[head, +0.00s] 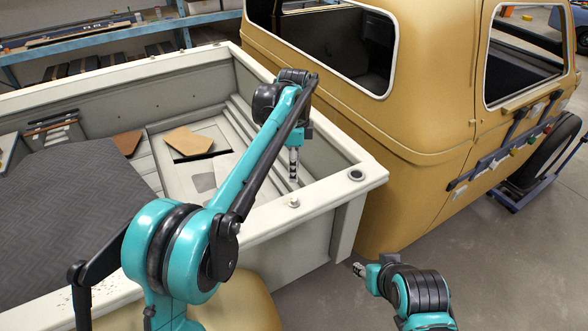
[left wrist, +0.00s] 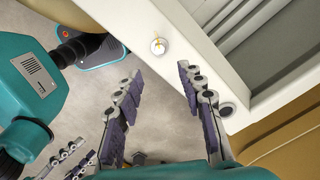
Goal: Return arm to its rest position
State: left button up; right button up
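My left arm (head: 268,150) reaches over the rim of the cream truck bed (head: 160,70), bent at the elbow. My left gripper (head: 294,180) points down near the bed's corner, close to a small round knob (head: 293,202) on the rim. In the left wrist view the left gripper (left wrist: 158,75) has its two fingers spread with nothing between them, and the knob (left wrist: 158,46) shows beyond the fingertips. My right gripper (head: 357,268) is low at the bottom, beside the truck over the floor, pointing left. Its finger opening is too small to judge.
The bed holds a dark patterned mat (head: 70,195), a tan panel (head: 187,141) and a brown piece (head: 128,142). The tan cab (head: 400,125) stands right of the bed. Clear grey floor (head: 485,265) lies at lower right. Blue shelving (head: 110,35) stands behind.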

pick_arm(q)
jog(key=s+a+f+n+t+b, duration=0.1)
jog(key=s+a+f+n+b, duration=0.1)
jog(key=s+a, duration=0.1)
jog(key=s+a+f+n+t+b, duration=0.1)
jog(key=s+a+n+b, duration=0.2)
jog(key=s+a, duration=0.1)
jog(key=s+a+f+n+t+b, duration=0.1)
jog(key=s+a+f+n+b, duration=0.1)
jog(key=s+a+n+b, duration=0.1)
jog(key=shift+s+a+f+h, duration=0.1)
jog(key=shift+s+f+h, duration=0.1)
jog(key=shift+s, duration=0.25)
jog(key=shift+s+a+f+h, duration=0.1)
jog(key=shift+s+f, duration=0.05)
jog(key=shift+s, duration=0.25)
jog(key=s+a+f+n+t+b, duration=0.2)
jog(key=s+a+f+n+b, duration=0.1)
jog(key=s+f, duration=0.4)
jog(key=s+a+f+n+t+b, duration=0.2)
jog(key=s+a+f+n+b, duration=0.2)
jog(key=s+f+n, duration=0.3)
notch_tip(320, 180, down, 4)
jog(key=shift+s+a+r+n+b, duration=0.2)
jog(key=shift+s+n+b, duration=0.2)
jog(key=shift+s+b, duration=0.3)
jog(key=shift+w, duration=0.1)
